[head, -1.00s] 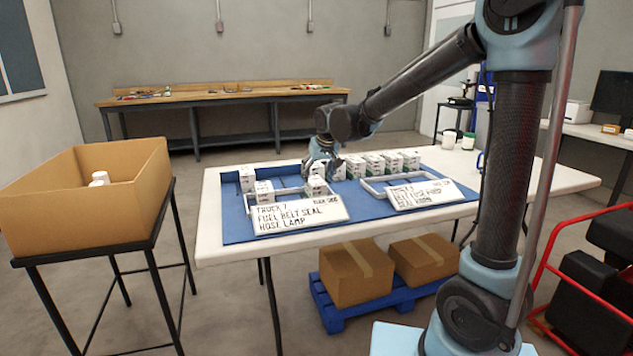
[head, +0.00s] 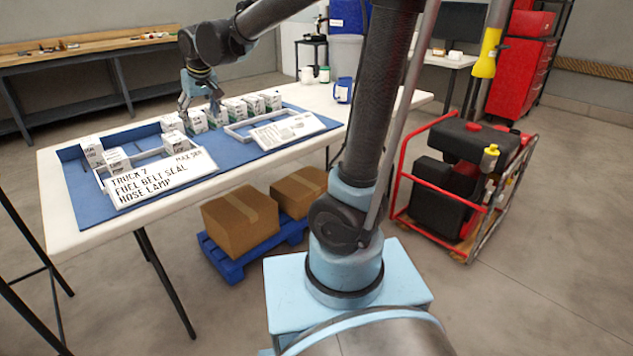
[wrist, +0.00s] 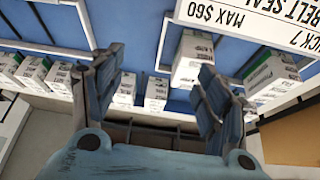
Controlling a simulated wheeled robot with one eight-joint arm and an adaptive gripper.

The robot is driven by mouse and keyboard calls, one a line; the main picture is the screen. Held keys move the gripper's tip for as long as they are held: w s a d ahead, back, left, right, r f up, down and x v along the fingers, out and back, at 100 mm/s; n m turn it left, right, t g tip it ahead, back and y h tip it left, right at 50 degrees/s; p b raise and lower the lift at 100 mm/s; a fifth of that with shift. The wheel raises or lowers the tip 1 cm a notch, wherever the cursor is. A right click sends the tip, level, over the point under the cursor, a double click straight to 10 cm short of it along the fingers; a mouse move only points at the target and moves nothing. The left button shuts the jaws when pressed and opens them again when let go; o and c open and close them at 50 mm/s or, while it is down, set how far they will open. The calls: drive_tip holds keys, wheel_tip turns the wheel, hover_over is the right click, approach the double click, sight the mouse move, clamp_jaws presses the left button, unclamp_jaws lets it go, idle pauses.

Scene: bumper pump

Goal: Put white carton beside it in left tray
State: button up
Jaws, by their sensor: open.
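White cartons with printed labels stand in a row along the back of the blue mat, including one (head: 197,121) below my gripper. The left tray (head: 139,154) is a white frame with a "TRUCK 7" sign (head: 150,178). One carton (head: 116,160) stands at its left part and another (head: 177,142) at its right part; the latter also shows in the wrist view (wrist: 192,58). My gripper (head: 199,108) is open above the row. In the wrist view, two cartons, one left (wrist: 125,86) and one right (wrist: 157,92), show between the spread fingers (wrist: 158,95), gripping neither.
A second white tray (head: 262,122) with its own sign lies right of the left tray. Another carton (head: 92,150) stands at the mat's left end. Boxes (head: 240,222) sit on a blue pallet below.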

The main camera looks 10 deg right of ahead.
drive_tip(key=s+d+f+m+h, duration=0.1)
drive_tip(key=s+d+f, duration=0.15)
drive_tip(key=d, duration=0.55)
drive_tip(key=s+d+f+m+g, duration=0.1)
drive_tip(key=s+d, duration=0.3)
drive_tip(key=d, duration=0.3)
drive_tip(key=s+d+f+m+h, duration=0.1)
drive_tip(key=s+d, duration=0.2)
drive_tip(key=d, duration=0.5)
drive_tip(key=s+d+f+m+g, duration=0.1)
drive_tip(key=s+d+f, duration=0.4)
drive_tip(key=s, duration=0.3)
drive_tip(key=s+d+f+m, duration=0.1)
drive_tip(key=s+d+f, duration=0.5)
drive_tip(key=s, duration=0.2)
drive_tip(key=shift+d+g+h, duration=0.15)
drive_tip(key=shift+g+h, duration=0.15)
drive_tip(key=shift+g, duration=0.1)
